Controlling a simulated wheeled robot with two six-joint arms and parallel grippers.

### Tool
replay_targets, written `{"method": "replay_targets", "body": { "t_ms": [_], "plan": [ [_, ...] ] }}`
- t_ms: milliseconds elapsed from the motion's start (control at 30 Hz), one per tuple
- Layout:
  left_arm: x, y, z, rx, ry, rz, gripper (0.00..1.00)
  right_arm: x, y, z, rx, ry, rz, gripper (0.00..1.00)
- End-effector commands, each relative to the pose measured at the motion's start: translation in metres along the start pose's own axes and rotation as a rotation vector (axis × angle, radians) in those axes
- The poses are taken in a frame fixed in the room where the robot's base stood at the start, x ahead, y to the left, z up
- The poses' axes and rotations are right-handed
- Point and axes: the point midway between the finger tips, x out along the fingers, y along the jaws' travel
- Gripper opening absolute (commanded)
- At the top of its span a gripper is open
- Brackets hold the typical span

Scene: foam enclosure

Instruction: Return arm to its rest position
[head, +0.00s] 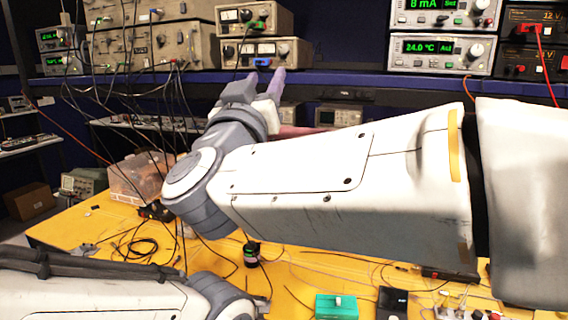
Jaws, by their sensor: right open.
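My right arm comes in from the right and stretches across the middle of the head view, raised in front of the yellow table (300,272). Its gripper (266,76) points up and away, toward the shelf of instruments at the back. The two purplish fingers are apart and nothing shows between them. My left arm shows only as a white link and grey joint at the bottom left. The left gripper is out of the picture. My right forearm hides part of the table and the wall behind it.
A black bottle (251,254), a teal box (336,307) and loose cables (137,248) lie on the table. A clear plastic bin (137,178) stands at its far left. Instruments (441,53) line the back shelf. Black cables hang down at the left, near my right wrist.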

Motion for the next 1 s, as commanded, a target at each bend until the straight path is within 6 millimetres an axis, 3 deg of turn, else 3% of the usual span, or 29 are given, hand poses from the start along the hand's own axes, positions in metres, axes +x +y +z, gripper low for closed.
{"method": "replay_targets", "body": {
  "t_ms": [167,333,467,567,667,800,900,1000],
  "plan": [
    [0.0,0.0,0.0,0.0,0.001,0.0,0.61,0.01,-0.015,0.023,0.0,-0.006,-0.093,0.44],
    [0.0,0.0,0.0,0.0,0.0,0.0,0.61,0.019,-0.028,0.064,-0.004,-0.054,-0.218,0.44],
    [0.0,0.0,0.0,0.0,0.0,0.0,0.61,0.021,-0.035,0.115,-0.008,-0.151,-0.335,0.44],
    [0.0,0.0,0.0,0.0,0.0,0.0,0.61,0.015,-0.034,0.168,-0.012,-0.281,-0.427,0.44],
    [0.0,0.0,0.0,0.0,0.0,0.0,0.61,-0.004,-0.021,0.236,-0.012,-0.478,-0.508,0.44],
    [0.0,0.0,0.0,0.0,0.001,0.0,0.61,-0.052,0.014,0.326,0.0,-0.809,-0.554,0.44],
    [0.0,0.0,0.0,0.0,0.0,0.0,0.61,-0.091,0.043,0.37,0.012,-1.022,-0.543,0.44],
    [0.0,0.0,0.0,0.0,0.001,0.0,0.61,-0.124,0.067,0.398,0.024,-1.182,-0.518,0.44]
  ]
}}
